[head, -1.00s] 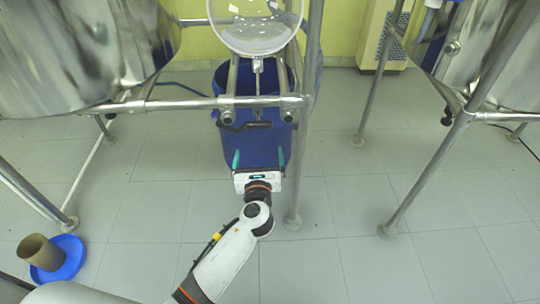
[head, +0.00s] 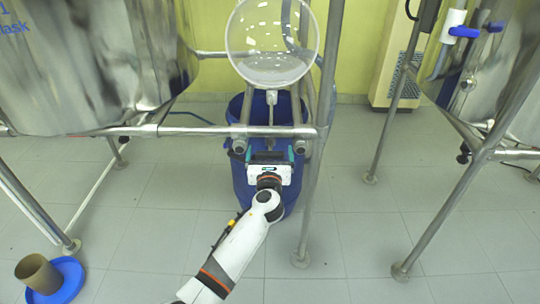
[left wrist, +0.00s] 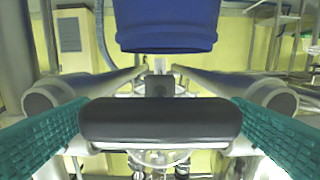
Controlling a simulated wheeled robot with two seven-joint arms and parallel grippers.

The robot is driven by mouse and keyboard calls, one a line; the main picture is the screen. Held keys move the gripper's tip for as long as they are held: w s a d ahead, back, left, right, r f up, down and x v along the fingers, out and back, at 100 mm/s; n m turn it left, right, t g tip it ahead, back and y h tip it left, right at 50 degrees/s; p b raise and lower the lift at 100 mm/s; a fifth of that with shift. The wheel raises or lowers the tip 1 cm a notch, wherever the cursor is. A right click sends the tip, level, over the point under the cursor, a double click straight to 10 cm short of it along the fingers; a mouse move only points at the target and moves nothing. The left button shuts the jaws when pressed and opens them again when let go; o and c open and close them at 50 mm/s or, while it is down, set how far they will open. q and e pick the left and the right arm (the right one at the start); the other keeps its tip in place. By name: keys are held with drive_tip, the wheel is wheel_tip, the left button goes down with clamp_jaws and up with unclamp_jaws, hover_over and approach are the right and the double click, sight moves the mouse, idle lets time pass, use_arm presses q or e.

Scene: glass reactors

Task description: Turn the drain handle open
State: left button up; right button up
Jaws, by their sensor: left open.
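The drain handle (head: 266,156) is a dark bar below the round glass vessel (head: 270,50) and its drain stem (head: 271,98), above the blue drum (head: 243,190). In the left wrist view the handle (left wrist: 160,121) lies crosswise, large and close. My left gripper (head: 268,153) is open at the handle, with its teal fingers on either side of the bar. The wrist hides part of the handle in the head view. My right gripper is not in view.
A horizontal metal rail (head: 190,131) runs just above the handle, and a post (head: 318,150) stands right of the gripper. Two round tube ends flank the handle in the left wrist view (left wrist: 42,98). Steel vessels stand left (head: 90,70) and right. A blue dish (head: 68,280) lies lower left.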

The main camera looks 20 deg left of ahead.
use_arm(q)
drive_tip(key=c, duration=1)
